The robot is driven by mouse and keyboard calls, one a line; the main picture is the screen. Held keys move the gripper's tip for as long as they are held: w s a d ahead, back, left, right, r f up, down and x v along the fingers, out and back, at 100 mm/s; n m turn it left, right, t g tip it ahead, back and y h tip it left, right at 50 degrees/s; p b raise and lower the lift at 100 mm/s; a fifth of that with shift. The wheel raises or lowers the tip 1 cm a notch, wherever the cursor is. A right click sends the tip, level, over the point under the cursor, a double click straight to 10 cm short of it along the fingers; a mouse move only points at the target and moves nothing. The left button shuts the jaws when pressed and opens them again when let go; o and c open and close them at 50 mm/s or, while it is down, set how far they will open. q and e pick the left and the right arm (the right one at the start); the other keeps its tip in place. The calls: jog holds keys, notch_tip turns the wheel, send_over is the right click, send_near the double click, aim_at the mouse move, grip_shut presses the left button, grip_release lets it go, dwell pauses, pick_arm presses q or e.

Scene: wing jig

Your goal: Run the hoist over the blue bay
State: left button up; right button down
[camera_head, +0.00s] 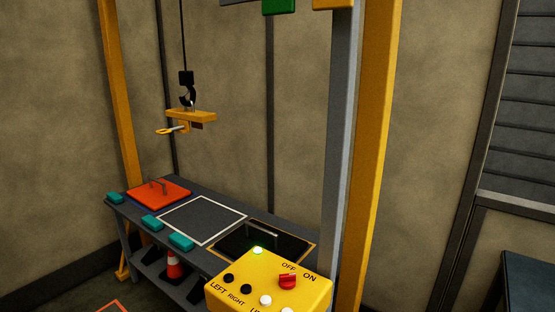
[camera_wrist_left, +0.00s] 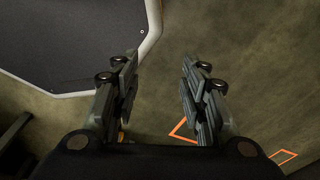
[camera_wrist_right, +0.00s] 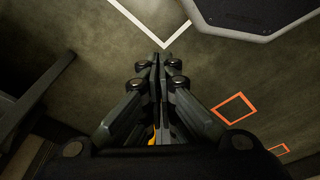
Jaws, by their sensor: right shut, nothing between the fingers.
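The hoist hook (camera_head: 187,92) hangs on a cable in the head view, with a yellow lifting beam (camera_head: 204,117) on it, in the air above the bench. A white-outlined bay (camera_head: 202,221) is empty in the middle. My left gripper (camera_wrist_left: 158,85) is open and empty; my right gripper (camera_wrist_right: 157,62) is shut and empty.
A dark plate (camera_head: 240,245) with a handle lies in the yellow-outlined bay. Teal blocks (camera_head: 180,242) line the bench front; a cone (camera_head: 173,265) stands below. Green (camera_head: 280,6) and yellow (camera_head: 333,4) markers sit overhead. A yellow post (camera_head: 378,150) rises behind the box.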

pick_arm(q)
jog(key=shift+f+b, duration=0.75)
jog(key=shift+f, duration=0.2)
grip_shut()
pick_arm(e)
jog(key=s+d+f, duration=0.2)
jog(key=s+f, duration=0.7)
jog(key=s, duration=0.2)
jog(key=shift+s+f+g, duration=0.3)
jog(key=shift+f+g, duration=0.05)
jog(key=shift+g, duration=0.05)
jog(key=shift+d, duration=0.1)
